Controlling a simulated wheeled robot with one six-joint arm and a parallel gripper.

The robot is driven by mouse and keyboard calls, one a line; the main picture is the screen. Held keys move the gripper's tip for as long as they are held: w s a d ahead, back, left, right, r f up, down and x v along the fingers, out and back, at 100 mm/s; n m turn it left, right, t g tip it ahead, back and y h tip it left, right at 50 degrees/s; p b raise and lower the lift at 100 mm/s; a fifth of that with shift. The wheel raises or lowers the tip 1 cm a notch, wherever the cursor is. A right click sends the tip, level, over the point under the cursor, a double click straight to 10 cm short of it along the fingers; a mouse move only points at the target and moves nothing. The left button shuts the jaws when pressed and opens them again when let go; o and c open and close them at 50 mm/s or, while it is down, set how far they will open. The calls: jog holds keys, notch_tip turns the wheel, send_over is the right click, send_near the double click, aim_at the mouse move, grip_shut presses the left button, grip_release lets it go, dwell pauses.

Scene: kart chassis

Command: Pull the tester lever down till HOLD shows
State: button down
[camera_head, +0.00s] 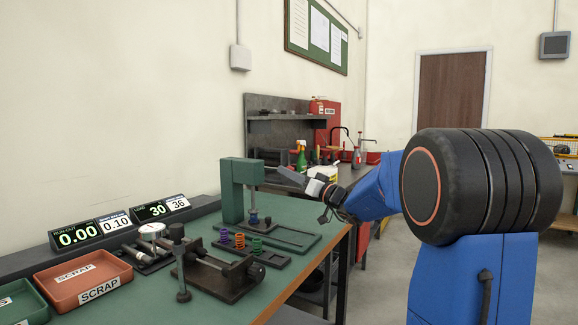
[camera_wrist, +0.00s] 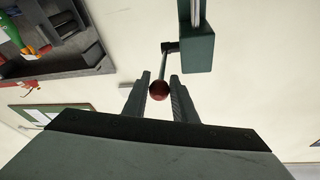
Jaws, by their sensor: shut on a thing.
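The green spring tester (camera_head: 232,191) stands on the bench, with a small blue piece (camera_head: 253,217) under its head. In the wrist view the tester's green body (camera_wrist: 198,50) is at the top, with the thin lever (camera_wrist: 164,64) ending in a dark red ball knob (camera_wrist: 158,91). My gripper (camera_wrist: 159,80) is shut on the knob, a finger on each side. In the head view my gripper (camera_head: 292,177) is at the tester's right, and the knob is hidden. The load display (camera_head: 152,211) reads 30, beside a white panel reading 36. I see no HOLD.
Purple, orange and green springs (camera_head: 239,241) stand on a tray in front of the tester. A dark fixture (camera_head: 215,270), an orange scrap bin (camera_head: 83,281) and a run-out display (camera_head: 76,236) reading 0.00 are at the left. The floor right of the bench is clear.

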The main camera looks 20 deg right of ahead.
jog(key=shift+w+d+f, duration=0.1)
jog(key=shift+w+f, duration=0.1)
jog(key=shift+f, duration=0.8)
jog(key=c, duration=1.5)
grip_release()
jog(key=shift+w+d+f, duration=0.1)
jog(key=shift+w, duration=0.05)
jog(key=v, duration=1.7)
jog(key=shift+s, duration=0.25)
